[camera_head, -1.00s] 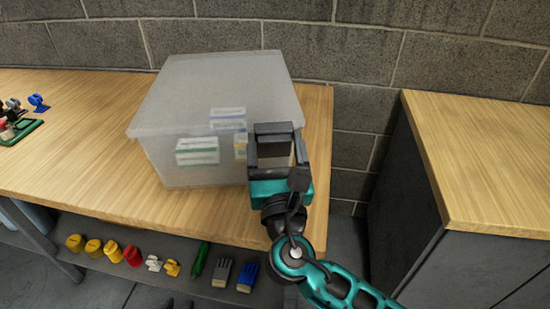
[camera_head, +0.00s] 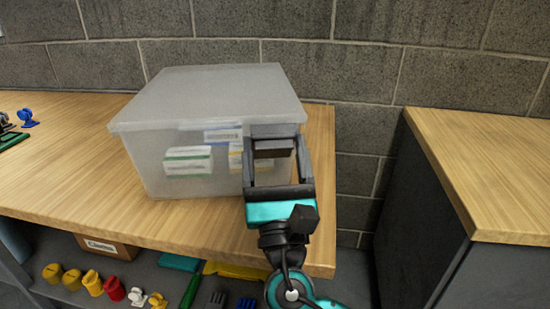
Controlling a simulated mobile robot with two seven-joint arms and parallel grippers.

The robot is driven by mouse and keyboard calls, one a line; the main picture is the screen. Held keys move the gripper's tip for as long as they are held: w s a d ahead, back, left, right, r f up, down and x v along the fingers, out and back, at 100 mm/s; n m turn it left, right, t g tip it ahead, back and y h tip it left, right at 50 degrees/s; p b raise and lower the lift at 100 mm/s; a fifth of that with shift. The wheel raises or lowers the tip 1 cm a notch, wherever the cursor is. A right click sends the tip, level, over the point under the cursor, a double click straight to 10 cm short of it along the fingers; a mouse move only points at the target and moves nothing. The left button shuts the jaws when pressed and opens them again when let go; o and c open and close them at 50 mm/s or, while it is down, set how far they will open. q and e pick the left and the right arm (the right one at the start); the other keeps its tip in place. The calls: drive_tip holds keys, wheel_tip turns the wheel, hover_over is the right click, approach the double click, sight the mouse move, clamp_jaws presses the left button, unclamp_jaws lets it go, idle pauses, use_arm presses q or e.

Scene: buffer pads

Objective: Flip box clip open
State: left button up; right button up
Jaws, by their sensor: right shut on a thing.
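A translucent lidded box (camera_head: 165,135) stands on the wooden table, with its lid (camera_head: 215,95) on top. Small white cartons with green, blue and yellow marks (camera_head: 188,160) show through its front wall. My right gripper (camera_head: 275,140) is at the right part of the box's front, with its fingertips at the lid rim. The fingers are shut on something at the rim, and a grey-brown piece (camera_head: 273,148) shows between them. The box clip cannot be made out clearly behind the fingers. My left gripper is not in view.
The wooden table (camera_head: 60,165) has free room left of the box. A second wooden-topped cabinet (camera_head: 490,165) stands to the right across a gap. A block wall is behind.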

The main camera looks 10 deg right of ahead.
drive_tip(key=shift+r, duration=0.1)
drive_tip(key=o, duration=1.3)
drive_tip(key=b+v, duration=0.1)
drive_tip(key=v, duration=1.2)
drive_tip(key=shift+c, duration=0.2)
